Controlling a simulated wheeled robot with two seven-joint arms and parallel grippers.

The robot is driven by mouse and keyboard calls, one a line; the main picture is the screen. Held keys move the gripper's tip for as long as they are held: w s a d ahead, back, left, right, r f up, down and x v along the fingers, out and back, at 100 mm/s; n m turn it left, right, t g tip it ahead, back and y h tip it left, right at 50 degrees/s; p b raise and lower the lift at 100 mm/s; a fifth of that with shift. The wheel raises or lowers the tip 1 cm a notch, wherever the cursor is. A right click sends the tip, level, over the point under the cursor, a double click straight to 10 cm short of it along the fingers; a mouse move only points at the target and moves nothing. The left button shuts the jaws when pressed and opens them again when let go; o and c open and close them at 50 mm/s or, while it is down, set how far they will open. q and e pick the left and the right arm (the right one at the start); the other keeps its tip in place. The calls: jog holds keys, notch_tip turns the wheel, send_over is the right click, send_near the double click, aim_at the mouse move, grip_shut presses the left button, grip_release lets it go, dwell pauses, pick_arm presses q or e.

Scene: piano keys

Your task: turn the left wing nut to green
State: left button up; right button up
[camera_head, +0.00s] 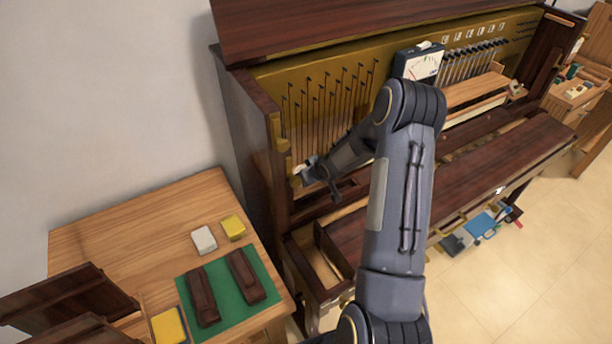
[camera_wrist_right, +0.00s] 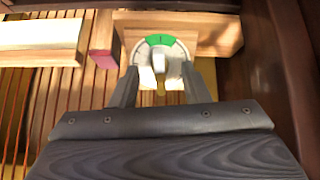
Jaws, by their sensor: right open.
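The left wing nut (camera_wrist_right: 158,62) is a small pale piece at the middle of a round white dial (camera_wrist_right: 178,50). A green sector (camera_wrist_right: 160,40) with a dark mark lies at the dial's top in the right wrist view. My right gripper (camera_wrist_right: 160,70) is open, with one finger on each side of the wing nut; I cannot tell whether they touch it. In the head view my right gripper (camera_head: 314,176) is at the left end of the piano's inside, beside a small white part (camera_head: 299,169). The wing nut's pointing direction is unclear. My left gripper is not in view.
The dial sits on a wooden block (camera_wrist_right: 215,30) beside a dark side wall (camera_wrist_right: 285,60). A pale bar (camera_wrist_right: 40,35) and a reddish block (camera_wrist_right: 103,42) are left of it. A wooden table (camera_head: 130,225) with a green mat (camera_head: 227,290) stands left of the piano.

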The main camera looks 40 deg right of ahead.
jog(key=shift+r, duration=0.1)
jog(key=p+v, duration=0.5)
jog(key=v, duration=0.6)
dwell(1.0)
dwell(0.4)
